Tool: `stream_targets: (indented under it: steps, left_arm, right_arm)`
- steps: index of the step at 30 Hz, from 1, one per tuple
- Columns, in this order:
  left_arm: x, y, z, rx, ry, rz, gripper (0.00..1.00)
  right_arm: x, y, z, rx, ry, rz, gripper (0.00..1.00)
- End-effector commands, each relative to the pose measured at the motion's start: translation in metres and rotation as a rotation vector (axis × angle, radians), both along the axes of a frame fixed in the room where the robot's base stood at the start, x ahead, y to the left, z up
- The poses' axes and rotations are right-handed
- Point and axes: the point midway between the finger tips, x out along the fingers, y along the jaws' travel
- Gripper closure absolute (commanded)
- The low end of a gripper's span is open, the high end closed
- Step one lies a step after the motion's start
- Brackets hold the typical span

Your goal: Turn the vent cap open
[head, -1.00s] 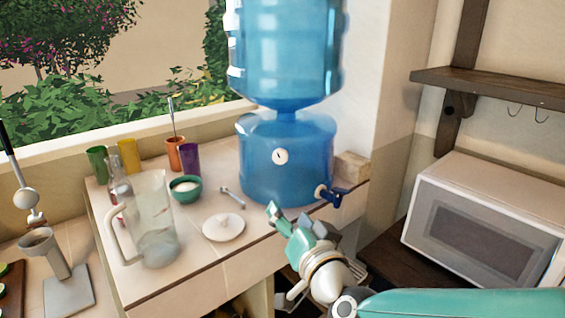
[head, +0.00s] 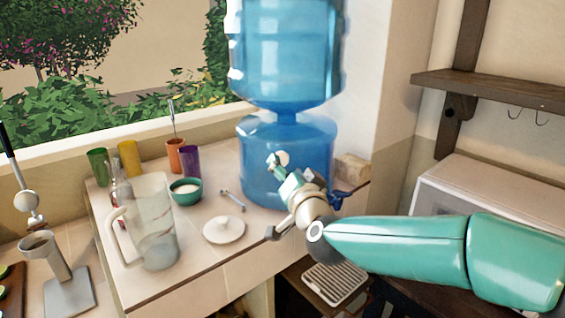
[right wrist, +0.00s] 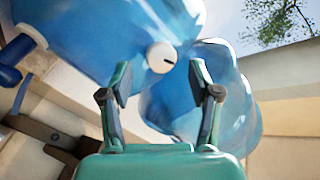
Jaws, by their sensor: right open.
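The vent cap is a small round white knob (head: 283,158) with a dark slot, on the front of the blue water dispenser base (head: 258,135). In the right wrist view the vent cap (right wrist: 161,56) sits between and beyond the fingertips, its dark slot slightly tilted. My right gripper (head: 276,166) is open and empty, close in front of the cap and partly over its lower edge in the head view. In the right wrist view its two fingers (right wrist: 158,82) stand apart, apparently not touching the cap. My left gripper is not in view.
A blue tap (head: 340,198) sticks out at the dispenser's lower right. A glass pitcher (head: 152,225), a white lid (head: 223,229), a green bowl (head: 185,191) and several colored cups stand left on the counter. A drip grate (head: 336,282) lies below; a microwave (head: 440,190) stands right.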

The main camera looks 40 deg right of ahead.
Motion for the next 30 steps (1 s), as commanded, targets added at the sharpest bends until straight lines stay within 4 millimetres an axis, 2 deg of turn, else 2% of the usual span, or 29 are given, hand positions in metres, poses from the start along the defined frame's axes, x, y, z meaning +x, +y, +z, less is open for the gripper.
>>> stream_targets:
  steps: [3, 6, 17, 20, 28, 30]
  left_arm:
    - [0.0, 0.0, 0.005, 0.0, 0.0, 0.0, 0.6]
    - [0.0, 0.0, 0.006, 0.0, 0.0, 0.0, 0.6]
    - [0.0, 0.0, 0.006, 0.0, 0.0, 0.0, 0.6]
    - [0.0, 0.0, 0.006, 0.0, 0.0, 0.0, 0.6]
    - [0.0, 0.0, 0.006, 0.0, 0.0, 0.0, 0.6]
    - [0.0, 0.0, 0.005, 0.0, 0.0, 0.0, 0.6]
  right_arm:
    - [0.017, -0.006, 0.001, 0.0, 0.002, 0.0, 0.38]
    - [0.024, -0.009, 0.0, -0.001, 0.001, -0.001, 0.38]
    - [0.029, -0.011, 0.0, -0.001, 0.0, -0.001, 0.38]
    - [0.029, -0.011, 0.0, -0.001, 0.0, -0.001, 0.51]
    - [0.029, -0.011, 0.0, 0.0, 0.0, -0.001, 0.96]
    - [0.029, -0.011, -0.001, 0.001, -0.001, -0.001, 0.97]
